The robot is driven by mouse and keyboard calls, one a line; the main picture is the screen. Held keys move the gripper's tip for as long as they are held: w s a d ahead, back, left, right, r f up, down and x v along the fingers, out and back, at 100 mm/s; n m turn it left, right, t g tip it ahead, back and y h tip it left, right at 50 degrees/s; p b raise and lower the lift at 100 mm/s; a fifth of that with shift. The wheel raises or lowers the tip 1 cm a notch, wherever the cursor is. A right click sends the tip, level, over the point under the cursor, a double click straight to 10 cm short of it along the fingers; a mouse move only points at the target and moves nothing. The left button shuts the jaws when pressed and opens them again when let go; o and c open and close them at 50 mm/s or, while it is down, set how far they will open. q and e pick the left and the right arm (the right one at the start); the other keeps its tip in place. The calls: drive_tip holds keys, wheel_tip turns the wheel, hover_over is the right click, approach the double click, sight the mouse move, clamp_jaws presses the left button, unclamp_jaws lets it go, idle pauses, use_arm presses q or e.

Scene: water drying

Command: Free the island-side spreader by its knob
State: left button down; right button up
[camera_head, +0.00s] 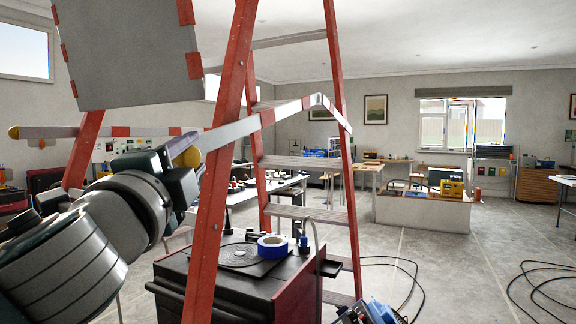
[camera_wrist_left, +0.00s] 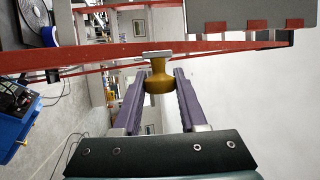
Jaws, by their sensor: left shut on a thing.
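A red stepladder (camera_head: 210,215) stands close in front of me. A pale spreader bar with red bands (camera_head: 262,117) runs from its near leg toward the right leg. An ochre knob (camera_head: 187,150) sits at this bar's near end. My left gripper (camera_head: 192,163) is at this knob; in the left wrist view the knob (camera_wrist_left: 158,80) is between its two purple fingers (camera_wrist_left: 160,76), and the gripper is shut on it. Another banded bar (camera_head: 100,131) reaches left, with a yellow knob (camera_head: 14,132) at its far end. My right gripper is not in view.
A grey panel (camera_head: 125,50) of the ladder hangs above my left arm. A red cabinet with a black top (camera_head: 210,268) stands behind the ladder, with blue tape (camera_head: 272,246) on it. Cables (camera_head: 405,280) lie on the floor. Open floor is at the right.

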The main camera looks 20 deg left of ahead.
use_arm(q)
drive_tip(key=shift+f, duration=0.25)
drive_tip(key=c, duration=0.7)
unclamp_jaws()
drive_tip(key=shift+o, duration=1.1)
drive_tip(key=shift+r, duration=0.1)
drive_tip(key=shift+s, duration=0.1)
drive_tip(key=b+v, duration=0.3)
drive_tip(key=v, duration=0.6)
drive_tip(key=shift+s, duration=0.35)
